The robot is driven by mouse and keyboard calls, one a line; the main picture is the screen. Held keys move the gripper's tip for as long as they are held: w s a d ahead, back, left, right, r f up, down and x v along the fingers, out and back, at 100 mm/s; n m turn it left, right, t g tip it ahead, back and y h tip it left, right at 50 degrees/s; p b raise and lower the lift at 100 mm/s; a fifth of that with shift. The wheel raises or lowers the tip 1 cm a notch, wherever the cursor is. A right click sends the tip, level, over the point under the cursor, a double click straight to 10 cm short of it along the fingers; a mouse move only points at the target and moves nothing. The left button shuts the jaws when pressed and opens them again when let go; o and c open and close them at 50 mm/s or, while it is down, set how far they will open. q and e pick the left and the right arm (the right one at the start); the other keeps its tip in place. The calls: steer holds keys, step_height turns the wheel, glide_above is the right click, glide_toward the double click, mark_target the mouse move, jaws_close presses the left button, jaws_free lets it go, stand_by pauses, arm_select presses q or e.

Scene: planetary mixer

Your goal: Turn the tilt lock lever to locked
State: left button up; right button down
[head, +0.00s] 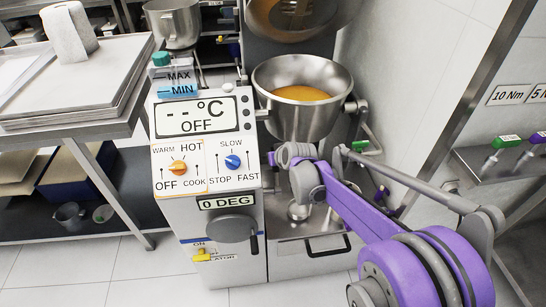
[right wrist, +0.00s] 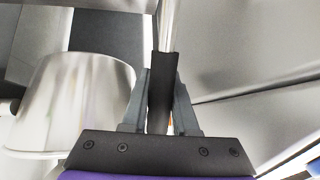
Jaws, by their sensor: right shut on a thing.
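My right gripper (right wrist: 160,100) shows in the right wrist view, its two grey fingers closed on the sides of a dark, narrow grip (right wrist: 160,85) with a bright metal rod above it. I take this grip to be the tilt lock lever. In the head view my right arm reaches across the right side of the mixer, and its fingers and the held grip cannot be made out there. The mixer's steel bowl (head: 283,118) is upright with orange contents, and the tilt display (head: 227,201) reads 0 DEG. My left gripper is not in view.
The control panel (head: 205,165) has an orange and a blue knob. A grey crank wheel (head: 231,228) with a black handle is below. A green handle (head: 368,147) is right of the bowl. A wall (head: 395,110) stands close on the right; a laden table (head: 75,130) is left.

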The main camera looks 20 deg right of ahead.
steer(key=shift+w+d+f+g, duration=0.1)
steer(key=shift+w+f+g, duration=0.3)
steer(key=shift+f+g, duration=0.5)
steer(key=shift+r, duration=0.1)
steer(key=c, duration=0.7)
jaws_free()
steer(key=shift+r, duration=0.1)
steer(key=p+v, duration=0.1)
steer(key=v, duration=0.4)
steer(key=p+v, duration=0.1)
steer(key=v, duration=0.4)
steer(key=shift+s+d+r+p, duration=0.1)
steer(key=shift+d+r+p, duration=0.1)
steer(key=shift+r+p, duration=0.15)
